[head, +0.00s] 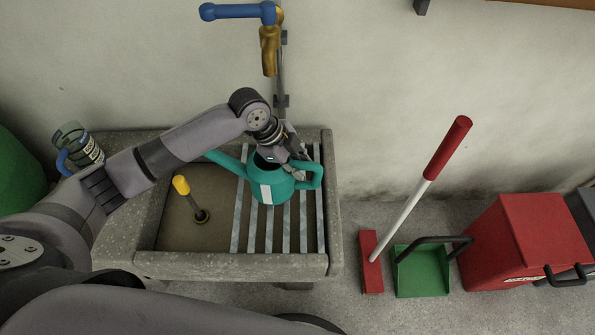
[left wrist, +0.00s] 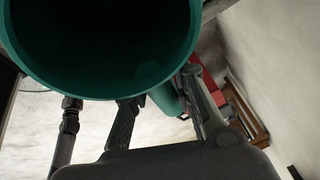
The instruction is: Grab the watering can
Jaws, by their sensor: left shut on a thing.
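The teal watering can (head: 270,188) stands upright on the slatted rack over the right part of the stone sink. Its spout points to the upper left and its handle is on the right. My left gripper (head: 297,160) reaches down to the can's handle side and is shut on it. In the left wrist view the can's wide round opening (left wrist: 105,50) fills the upper left. The fingers of my left gripper (left wrist: 160,108) stand on either side of the teal handle. The exact finger contact is partly hidden. My right gripper is not in view.
The stone sink (head: 335,240) holds a yellow-topped plunger-like tool (head: 181,186). A brass tap (head: 269,50) with a blue lever hangs above. A glass mug (head: 88,149) stands at the left. A red brush (head: 371,265), green dustpan (head: 420,275) and red box (head: 510,240) stand at the right.

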